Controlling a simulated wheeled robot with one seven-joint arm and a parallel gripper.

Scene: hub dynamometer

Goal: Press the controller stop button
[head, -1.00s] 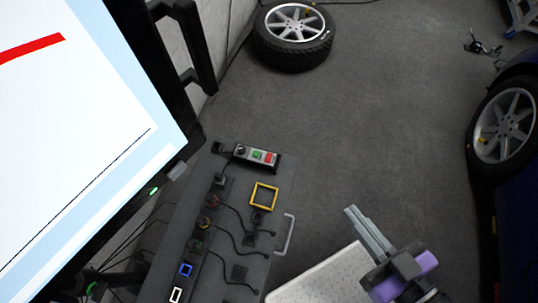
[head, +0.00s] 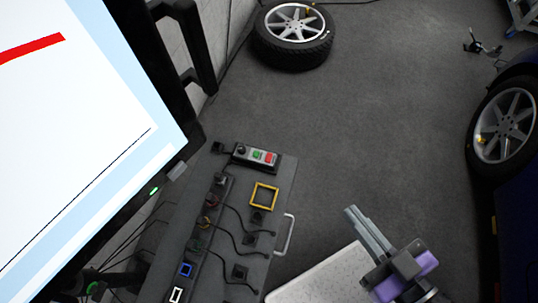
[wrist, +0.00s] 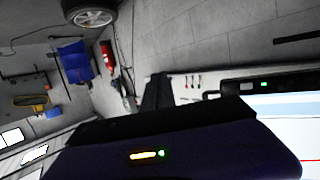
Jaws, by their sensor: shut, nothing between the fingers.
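The wrist view does not show the controller.
A large monitor (head: 80,130) fills the left side. The cart (head: 278,185) has a yellow square frame (head: 264,195), cables and a side handle (head: 286,235). A loose wheel (head: 292,35) lies beyond. A car wheel (head: 503,125) is at right. Open floor lies between.

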